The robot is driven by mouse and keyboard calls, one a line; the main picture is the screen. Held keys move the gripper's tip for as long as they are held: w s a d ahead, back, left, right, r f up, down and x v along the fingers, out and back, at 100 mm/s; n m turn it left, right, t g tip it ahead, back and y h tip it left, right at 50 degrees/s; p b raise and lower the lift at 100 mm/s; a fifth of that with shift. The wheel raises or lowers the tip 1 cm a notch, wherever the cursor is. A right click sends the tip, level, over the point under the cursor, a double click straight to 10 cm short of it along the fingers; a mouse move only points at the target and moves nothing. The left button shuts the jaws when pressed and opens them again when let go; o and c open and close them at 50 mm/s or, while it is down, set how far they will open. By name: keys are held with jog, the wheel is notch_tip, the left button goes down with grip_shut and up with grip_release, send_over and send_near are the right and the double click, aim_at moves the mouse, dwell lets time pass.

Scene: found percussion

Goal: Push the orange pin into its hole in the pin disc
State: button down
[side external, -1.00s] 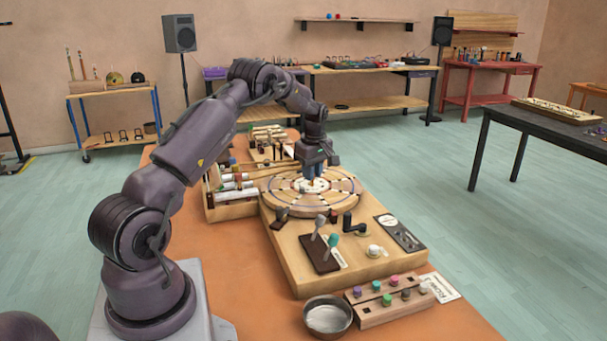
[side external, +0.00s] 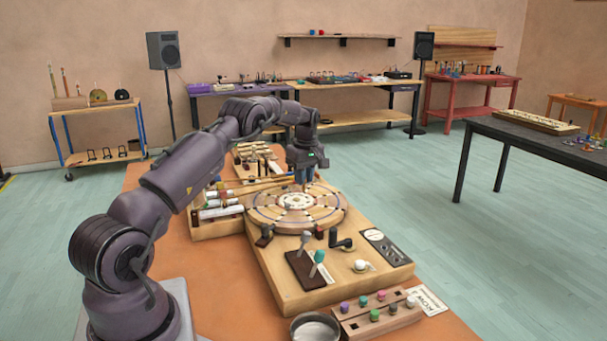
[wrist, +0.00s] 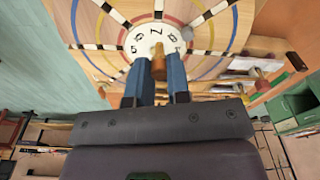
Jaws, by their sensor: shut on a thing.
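The pin disc (side external: 268,214) is a round wooden disc with coloured rings, dark-and-white spokes and a white marked centre. It lies flat on a wooden board. In the wrist view the disc (wrist: 107,58) fills the upper part. My gripper (side external: 305,182) is over the back part of the disc, pointing down. In the wrist view my gripper (wrist: 157,70) has its blue fingers shut on an orange-brown pin (wrist: 158,63), whose end shows between the fingertips near the white centre. The pin's hole cannot be made out, and I cannot tell whether the pin touches the disc.
Levers and a black crank (side external: 341,241) stand on the board in front of the disc. A rack of white cylinders (side external: 221,211) is at its left. A metal bowl (side external: 315,328) and a block with coloured pegs (side external: 378,318) are at the front.

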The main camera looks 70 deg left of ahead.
jog(key=shift+f, duration=2.5)
jog(key=shift+f, duration=1.55)
jog(key=c, duration=1)
grip_release()
notch_tip(320, 180, up, 13)
jog(key=d, duration=0.1)
jog(key=shift+w, duration=0.2)
